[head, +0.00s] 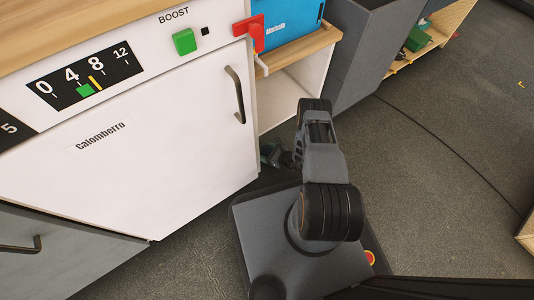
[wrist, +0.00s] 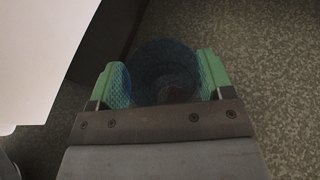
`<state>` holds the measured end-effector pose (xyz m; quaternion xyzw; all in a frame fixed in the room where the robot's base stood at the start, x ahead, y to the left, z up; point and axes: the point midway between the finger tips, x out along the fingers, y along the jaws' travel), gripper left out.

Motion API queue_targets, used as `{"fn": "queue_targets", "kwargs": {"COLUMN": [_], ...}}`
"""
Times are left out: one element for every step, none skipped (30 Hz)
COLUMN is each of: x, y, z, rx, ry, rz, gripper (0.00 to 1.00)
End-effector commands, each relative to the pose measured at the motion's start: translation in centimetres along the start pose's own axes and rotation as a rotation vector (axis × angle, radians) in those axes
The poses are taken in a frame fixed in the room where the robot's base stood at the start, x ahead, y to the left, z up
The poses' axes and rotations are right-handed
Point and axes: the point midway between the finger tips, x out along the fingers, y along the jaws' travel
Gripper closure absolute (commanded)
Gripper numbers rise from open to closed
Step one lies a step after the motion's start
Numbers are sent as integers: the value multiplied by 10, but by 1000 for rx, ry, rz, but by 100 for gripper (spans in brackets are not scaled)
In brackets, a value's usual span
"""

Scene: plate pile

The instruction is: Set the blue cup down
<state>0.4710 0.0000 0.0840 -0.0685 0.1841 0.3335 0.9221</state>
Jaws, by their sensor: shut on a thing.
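The blue cup (wrist: 165,70) is dark and shaded in the wrist view, seen from above into its round opening. My gripper (wrist: 163,78) is shut on it, with one green finger pad at its left side and the other at its right. In the head view my gripper (head: 270,154) is small and mostly hidden behind my arm, low by the right edge of the white cabinet. I cannot make out the cup clearly there. Grey floor shows around the cup in the wrist view; I cannot tell whether its base touches anything.
The white cabinet (head: 150,130) with a dark handle (head: 236,95) stands to the left. An open shelf unit (head: 290,90) with a wooden top and a blue panel (head: 290,22) is behind my arm. A dark grey cabinet (head: 365,50) adjoins it.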

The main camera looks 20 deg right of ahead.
Motion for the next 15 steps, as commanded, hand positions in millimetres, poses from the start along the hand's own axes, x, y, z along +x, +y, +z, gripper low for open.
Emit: {"fn": "queue_targets", "kwargs": {"x": [0,0,0,0,0,1,1,1,1,1,1,1,1,1,1], "y": [0,0,0,1,1,1,1,1,1,1,1,1,1,1,1], "z": [1,1,1,1,0,-1,-2,-2,-2,-2,-2,-2,-2,-2,-2], "rx": [0,0,0,0,0,0,0,0,0,0,0,0,0,0,0], "ry": [0,0,0,0,0,0,0,0,0,0,0,0,0,0,0], "rz": [0,0,0,1,2,2,2,2,2,2,2,2,2,2,2], "gripper": [50,50,50,50,50,50,50,26,22,19,16,12,9,6,3]}}
